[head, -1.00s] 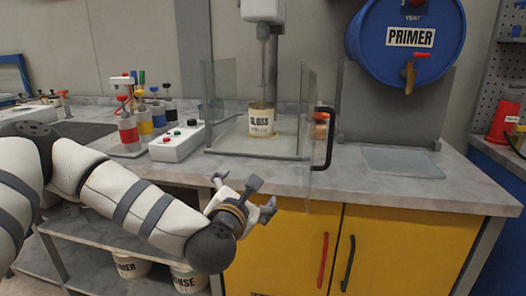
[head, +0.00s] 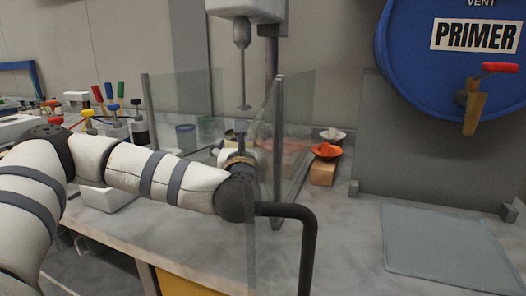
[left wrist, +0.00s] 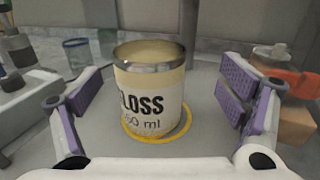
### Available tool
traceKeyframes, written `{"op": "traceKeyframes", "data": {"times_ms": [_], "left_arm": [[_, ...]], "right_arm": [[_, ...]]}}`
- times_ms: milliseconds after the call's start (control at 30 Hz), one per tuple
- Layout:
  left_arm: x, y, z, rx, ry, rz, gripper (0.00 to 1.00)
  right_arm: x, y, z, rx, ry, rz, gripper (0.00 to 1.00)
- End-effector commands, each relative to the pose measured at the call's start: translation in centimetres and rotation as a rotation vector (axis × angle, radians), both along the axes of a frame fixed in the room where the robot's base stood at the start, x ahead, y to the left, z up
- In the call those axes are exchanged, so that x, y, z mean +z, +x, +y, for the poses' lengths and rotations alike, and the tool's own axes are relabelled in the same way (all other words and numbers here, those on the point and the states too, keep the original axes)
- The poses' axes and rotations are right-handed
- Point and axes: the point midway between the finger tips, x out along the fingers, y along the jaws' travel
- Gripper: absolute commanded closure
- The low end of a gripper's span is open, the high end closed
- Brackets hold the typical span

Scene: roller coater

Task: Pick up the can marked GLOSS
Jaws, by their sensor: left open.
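The cream can marked GLOSS (left wrist: 152,100) stands upright on a yellow ring (left wrist: 184,128) in the left wrist view. It has a metal rim, and its label also reads "ml". My left gripper (head: 240,148) reaches into the glass-walled mixer enclosure in the head view. Its purple-padded fingers are spread wide on either side of the can, with visible gaps to it. In the head view the arm and gripper mostly hide the can. The mixer shaft (head: 242,65) hangs above the gripper. My right gripper is not in view.
The glass panel (head: 265,140) with its black handle (head: 307,240) stands close beside my left forearm. An orange object (head: 326,151) on a brown block sits to the right. A blue PRIMER drum (head: 440,75) hangs at right. A pale mat (head: 445,245) lies bare below.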

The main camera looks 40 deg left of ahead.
Motion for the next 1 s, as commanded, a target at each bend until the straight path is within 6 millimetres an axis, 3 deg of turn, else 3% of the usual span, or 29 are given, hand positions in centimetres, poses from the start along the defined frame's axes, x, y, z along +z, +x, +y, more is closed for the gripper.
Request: {"op": "traceKeyframes", "data": {"times_ms": [400, 667, 1000], "left_arm": [[0.0, 4.8, 4.9, 0.002, 0.001, 0.0, 0.1], [0.0, 5.2, 5.1, 0.0, 0.001, 0.001, 0.13], [0.0, 5.1, 5.0, 0.0, 0.001, 0.001, 0.9]], "right_arm": [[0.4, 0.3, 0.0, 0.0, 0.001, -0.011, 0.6], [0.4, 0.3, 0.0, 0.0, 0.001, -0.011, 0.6], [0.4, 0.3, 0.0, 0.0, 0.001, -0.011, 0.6]]}}
